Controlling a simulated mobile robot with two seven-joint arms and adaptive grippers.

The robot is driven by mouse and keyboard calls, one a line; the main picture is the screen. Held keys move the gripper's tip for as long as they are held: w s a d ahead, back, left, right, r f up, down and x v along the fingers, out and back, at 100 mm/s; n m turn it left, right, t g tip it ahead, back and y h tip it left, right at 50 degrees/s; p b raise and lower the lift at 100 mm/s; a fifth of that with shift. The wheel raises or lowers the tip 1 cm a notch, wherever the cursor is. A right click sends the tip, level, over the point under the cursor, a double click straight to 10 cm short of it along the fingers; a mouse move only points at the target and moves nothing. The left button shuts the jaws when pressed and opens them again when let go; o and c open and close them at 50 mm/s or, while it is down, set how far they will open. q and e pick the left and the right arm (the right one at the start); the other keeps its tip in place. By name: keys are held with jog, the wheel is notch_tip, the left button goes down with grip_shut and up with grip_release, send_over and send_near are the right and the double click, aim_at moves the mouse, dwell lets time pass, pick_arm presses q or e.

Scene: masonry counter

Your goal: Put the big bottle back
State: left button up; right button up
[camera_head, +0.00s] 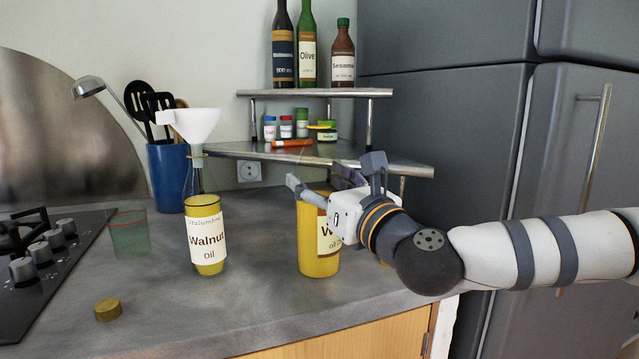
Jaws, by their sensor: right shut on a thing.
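The big bottle (316,257), yellow with a white label that begins with W, stands upright at the middle of the counter. My right gripper (315,180) comes in from the right and is shut on its upper part, hiding some of the label and top. I cannot tell whether its base touches the counter. My left gripper is out of view.
A two-level metal corner shelf (262,150) holds tall bottles on top and small jars below. A blue utensil pot (168,178), a greenish glass (130,236), a loose cap (108,310) and a hob (40,262) are left. A grey fridge (440,120) stands right.

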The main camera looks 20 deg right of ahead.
jog(key=shift+r, duration=0.2)
jog(key=shift+f, duration=0.2)
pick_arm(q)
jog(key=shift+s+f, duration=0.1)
pick_arm(e)
jog(key=o, duration=1.8)
jog(key=shift+o, duration=0.2)
jog(key=shift+s+r, duration=0.2)
jog(key=shift+r, duration=0.05)
jog(key=v, duration=0.8)
jog(key=shift+f, duration=0.2)
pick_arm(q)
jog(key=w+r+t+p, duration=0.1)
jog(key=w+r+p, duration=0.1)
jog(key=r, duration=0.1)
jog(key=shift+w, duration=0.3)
pick_arm(e)
jog(key=v, duration=0.3)
jog(key=shift+s+d, duration=0.1)
jog(key=shift+s, duration=0.25)
